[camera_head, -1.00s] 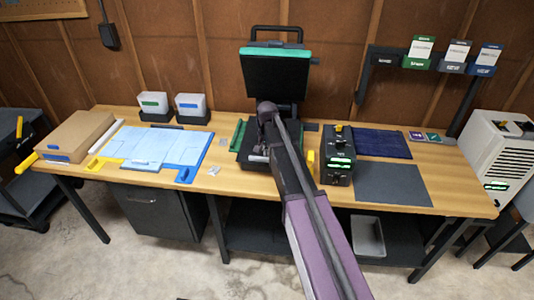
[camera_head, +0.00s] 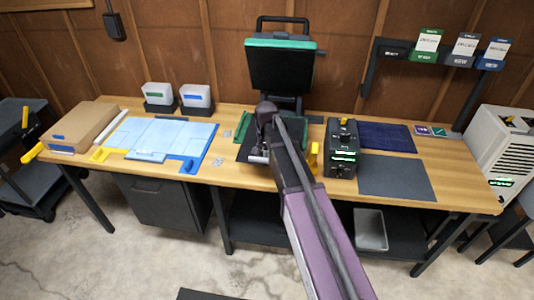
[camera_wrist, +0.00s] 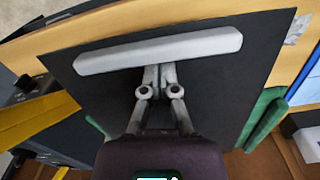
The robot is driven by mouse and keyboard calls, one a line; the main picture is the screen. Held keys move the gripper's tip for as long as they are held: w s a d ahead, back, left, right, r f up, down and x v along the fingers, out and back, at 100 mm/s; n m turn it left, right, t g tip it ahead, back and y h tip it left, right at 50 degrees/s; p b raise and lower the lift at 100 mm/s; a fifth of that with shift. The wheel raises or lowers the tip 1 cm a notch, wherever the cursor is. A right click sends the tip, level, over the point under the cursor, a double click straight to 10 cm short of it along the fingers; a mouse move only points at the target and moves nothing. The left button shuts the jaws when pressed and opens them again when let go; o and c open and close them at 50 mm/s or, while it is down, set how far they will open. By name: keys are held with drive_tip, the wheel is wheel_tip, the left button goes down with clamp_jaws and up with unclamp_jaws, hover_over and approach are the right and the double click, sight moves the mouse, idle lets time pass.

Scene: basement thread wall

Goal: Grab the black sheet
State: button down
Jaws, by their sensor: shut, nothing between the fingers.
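The black sheet (camera_wrist: 215,95) fills most of the wrist view as a flat dark square. A pale grey bar (camera_wrist: 160,50) lies across it near one edge. In the head view the black sheet (camera_head: 247,151) shows only in part, on the tabletop below the press's raised lid, with my arm covering much of it. My gripper (camera_wrist: 160,75) is shut and empty over the sheet. Its fingertips are close beside the pale bar; whether they touch it or the sheet I cannot tell.
The press lid (camera_head: 280,66) stands raised behind my arm. A black box (camera_head: 341,150) with green lights stands right of it, near a dark grey sheet (camera_head: 397,178) and a dark blue mat (camera_head: 384,137). Light blue sheets (camera_head: 165,137) and a cardboard box (camera_head: 82,127) lie at left.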

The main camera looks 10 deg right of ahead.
drive_tip(key=shift+r, duration=0.15)
wheel_tip(320, 180, up, 10)
drive_tip(key=p, duration=1)
drive_tip(key=c, duration=1.4)
unclamp_jaws()
drive_tip(key=c, duration=0.7)
unclamp_jaws()
drive_tip(key=shift+s, duration=0.3)
drive_tip(key=shift+o, duration=0.9)
drive_tip(key=s+d+n, duration=0.2)
drive_tip(key=s, duration=0.8)
drive_tip(key=s+d+f+n+b, duration=0.1)
drive_tip(key=s+d+n, duration=0.1)
drive_tip(key=s, duration=0.8)
drive_tip(key=shift+f+n, duration=0.25)
drive_tip(key=shift+n, duration=0.55)
drive_tip(key=shift+s, duration=0.1)
